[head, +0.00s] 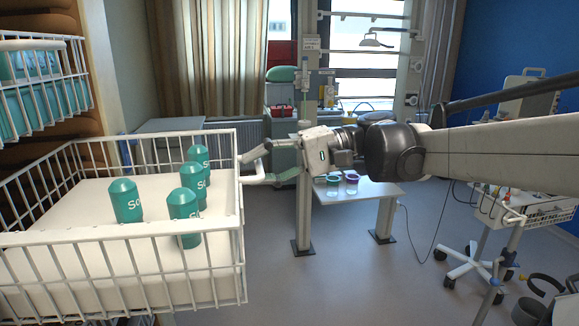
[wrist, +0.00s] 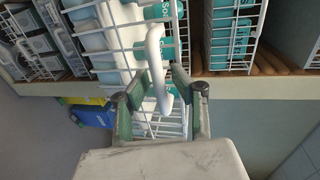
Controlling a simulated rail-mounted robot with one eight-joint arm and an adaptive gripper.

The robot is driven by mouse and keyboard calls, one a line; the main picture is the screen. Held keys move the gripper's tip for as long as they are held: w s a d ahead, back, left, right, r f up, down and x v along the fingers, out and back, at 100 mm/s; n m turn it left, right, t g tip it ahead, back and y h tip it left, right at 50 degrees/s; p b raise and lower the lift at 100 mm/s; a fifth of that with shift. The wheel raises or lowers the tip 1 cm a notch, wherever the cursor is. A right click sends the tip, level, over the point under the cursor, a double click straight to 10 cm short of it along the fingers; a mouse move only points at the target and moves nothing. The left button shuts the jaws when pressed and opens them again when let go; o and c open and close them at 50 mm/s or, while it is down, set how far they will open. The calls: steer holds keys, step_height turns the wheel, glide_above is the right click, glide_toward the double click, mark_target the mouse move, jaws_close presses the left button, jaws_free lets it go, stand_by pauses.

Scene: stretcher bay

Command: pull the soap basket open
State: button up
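The soap basket (head: 120,232), a white wire basket with a pale floor, juts out from the shelves at the left in the head view. Several teal soap bottles (head: 126,202) stand in it. Its white loop handle (wrist: 155,65) shows in the wrist view at the basket's front. My gripper (head: 262,165) is at the basket's front end. In the wrist view its two fingers (wrist: 160,82) stand apart, one on each side of the handle bar, with gaps visible. Contact between the fingers and the bar cannot be made out.
Another wire basket (head: 42,90) with teal packs sits higher on the shelf. A small table (head: 375,194) with cups stands behind my arm. A wheeled cart (head: 510,210) is at the right. The floor in front of the basket is clear.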

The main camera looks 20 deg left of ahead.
steer(key=shift+o, duration=0.3)
steer(key=shift+d, duration=0.15)
steer(key=v, duration=1.2)
steer(key=s+d+f+m+t+h+b, duration=0.2)
steer(key=s+d+f+t+h, duration=0.2)
steer(key=d+f, duration=0.6)
steer(key=s+d+f+m+t+h+b, duration=0.1)
steer(key=s+d+f+t+h, duration=0.4)
steer(key=d+f, duration=0.5)
steer(key=s+d+f+m+t+h+b, duration=0.2)
steer(key=s+d+f+t+h+b, duration=0.1)
steer(key=s+d+f, duration=0.5)
steer(key=d+f+t+h, duration=0.1)
steer(key=d+f+t, duration=0.1)
steer(key=d, duration=0.1)
steer(key=shift+s+m+t+h+b, duration=0.3)
steer(key=shift+s+h+b, duration=0.05)
steer(key=shift+h, duration=0.05)
